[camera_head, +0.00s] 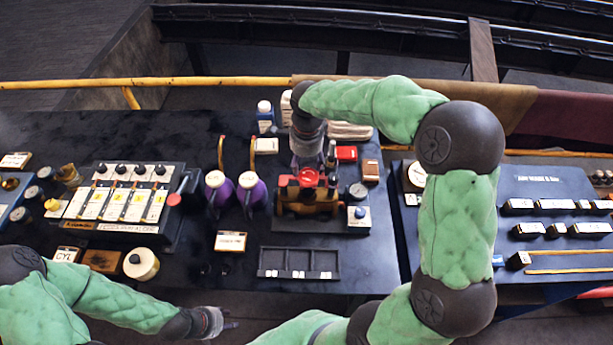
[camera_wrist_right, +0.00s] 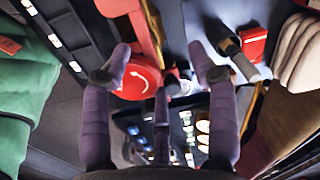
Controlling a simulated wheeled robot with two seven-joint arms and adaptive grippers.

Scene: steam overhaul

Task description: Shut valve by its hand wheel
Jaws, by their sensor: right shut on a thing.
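The valve's red hand wheel (camera_head: 308,177) sits on top of a brass and red valve body (camera_head: 308,203) on a dark base plate. In the right wrist view the wheel (camera_wrist_right: 141,82) is a red disc with a white curved arrow. My right gripper (camera_head: 306,160) reaches down onto the wheel from above and is shut on it; its fingers (camera_wrist_right: 160,75) show in the wrist view, one overlapping the wheel. Fingers hide part of the wheel. My left gripper (camera_head: 222,322) hangs low in front of the bench, away from the valve; its opening is too small to judge.
Purple jugs (camera_head: 218,192) stand left of the valve. A gauge (camera_head: 357,191) and a white-and-blue block (camera_head: 359,216) stand at its right. Red boxes (camera_head: 346,153) and white cloths (camera_head: 350,131) lie behind.

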